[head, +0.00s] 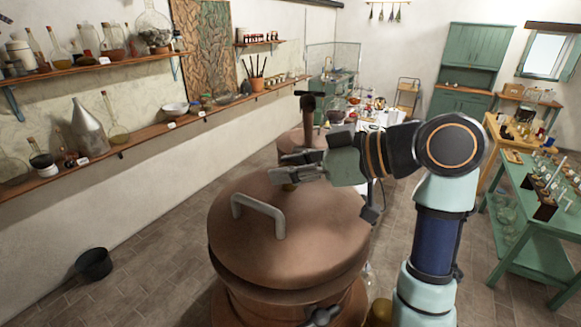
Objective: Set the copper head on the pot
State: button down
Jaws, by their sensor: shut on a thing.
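A large, domed copper piece, which I take to be the copper head (300,245), fills the lower middle of the head view. It has a pale U-shaped handle (258,210) on its left. It is over the round copper pot (280,303), with a dark line between their rims. I cannot tell whether they touch all round. My gripper (292,172) is over the far part of the dome, pointing left. It is shut, with a small brassy part just below its fingers. The exact grip point is too small to make out.
Behind my gripper stands an upright copper column (308,118) with a dark crosspiece. Shelves (150,128) of glassware line the left wall. A black pan (94,264) lies on the floor. A green table (535,200) stands at right. The tiled floor between is mostly clear.

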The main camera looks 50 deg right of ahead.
jog(key=shift+f, duration=0.7)
dwell(1.9)
jog(key=c, duration=0.8)
grip_release()
jog(key=shift+c, duration=0.2)
jog(key=shift+o, duration=0.7)
jog(key=shift+f, duration=0.15)
jog(key=v, duration=1.2)
